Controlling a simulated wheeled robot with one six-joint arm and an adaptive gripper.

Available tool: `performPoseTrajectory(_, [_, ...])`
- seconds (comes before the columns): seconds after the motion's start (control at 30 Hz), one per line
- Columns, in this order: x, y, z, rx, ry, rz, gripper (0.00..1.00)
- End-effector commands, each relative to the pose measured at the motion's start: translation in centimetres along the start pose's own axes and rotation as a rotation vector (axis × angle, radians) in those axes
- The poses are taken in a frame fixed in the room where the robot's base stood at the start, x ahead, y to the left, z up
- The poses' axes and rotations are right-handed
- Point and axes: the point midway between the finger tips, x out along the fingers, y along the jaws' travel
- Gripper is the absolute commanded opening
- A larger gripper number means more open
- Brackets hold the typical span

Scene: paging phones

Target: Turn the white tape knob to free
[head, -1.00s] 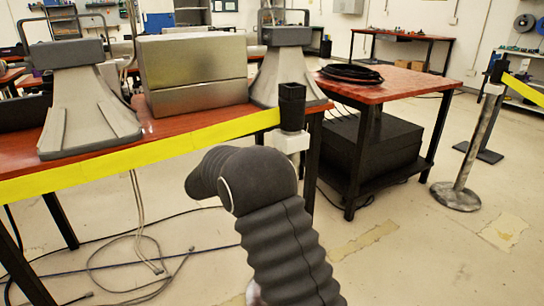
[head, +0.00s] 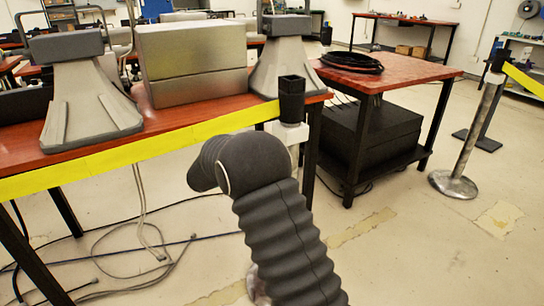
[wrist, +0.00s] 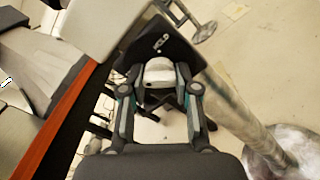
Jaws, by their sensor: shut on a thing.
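The white tape knob (wrist: 158,72) sits on the black tape head (wrist: 165,40) of a metal post, with faint white lettering beside it. In the wrist view my gripper (wrist: 158,78) has a finger on each side of the knob and is shut on it. I cannot read the knob's setting. In the head view the black tape head (head: 292,100) stands behind my arm, with yellow tape (head: 150,146) running left from it. My fingers and the knob are hidden there by my dark ribbed arm.
A red-topped table (head: 60,160) with grey stands and a metal box (head: 190,60) is close behind the tape. A second red table (head: 400,68) bears a coiled black cable. Another metal post (head: 470,140) stands at the right. Cables lie on the floor at left.

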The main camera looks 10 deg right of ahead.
Motion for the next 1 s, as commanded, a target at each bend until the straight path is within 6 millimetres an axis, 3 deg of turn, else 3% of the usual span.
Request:
performPoseTrajectory(0.1, [0.0, -0.1, 0.0, -0.001, 0.0, -0.001, 0.0])
performPoseTrajectory(0.13, [0.0, -0.1, 0.0, -0.001, 0.0, -0.001, 0.35])
performPoseTrajectory(0.2, [0.0, -0.1, 0.0, -0.001, 0.0, -0.001, 0.53])
performPoseTrajectory(0.23, [0.0, -0.1, 0.0, -0.001, 0.0, -0.001, 0.56])
performPoseTrajectory(0.53, [-0.1, 0.0, 0.0, 0.0, 0.0, 0.0, 0.56])
performPoseTrajectory(0.67, [-1.0, 0.0, 0.0, 0.001, 0.001, 0.002, 0.56])
performPoseTrajectory(1.0, [-7.3, 0.0, -0.1, 0.0, 0.002, 0.003, 0.56])
